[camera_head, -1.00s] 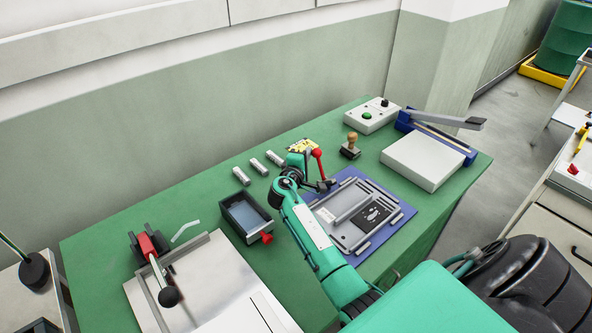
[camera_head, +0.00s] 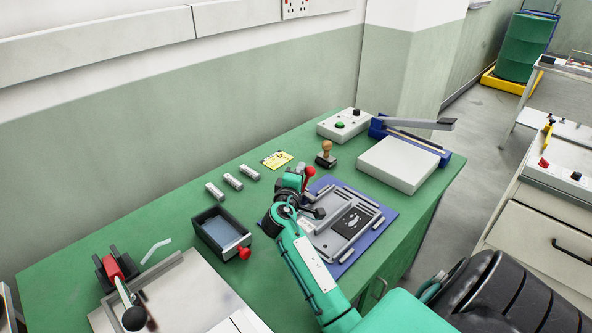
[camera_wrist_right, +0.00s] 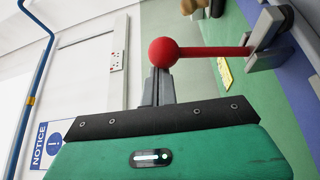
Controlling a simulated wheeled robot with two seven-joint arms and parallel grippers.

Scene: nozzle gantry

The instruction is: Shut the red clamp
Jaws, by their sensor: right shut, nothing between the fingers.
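The red clamp has a red ball knob (camera_head: 309,171) and lever above the grey fixture on the blue mat; the lever stands steeply up. A dark pad (camera_head: 319,213) on its arm reaches over the grey plate (camera_head: 335,226). In the right wrist view the red knob (camera_wrist_right: 164,52) is large, with its red rod (camera_wrist_right: 212,52) running right to a grey bracket (camera_wrist_right: 265,42). My right gripper (camera_wrist_right: 158,88) is shut and empty, its tips right at the knob, which partly covers them; I cannot tell if they touch. My left gripper is out of view.
A second clamp (camera_head: 118,275) with a red body and black knob stands at the left. A dark tray (camera_head: 222,232), a stamp (camera_head: 326,155), a white block (camera_head: 400,163) and a button box (camera_head: 343,124) surround the fixture.

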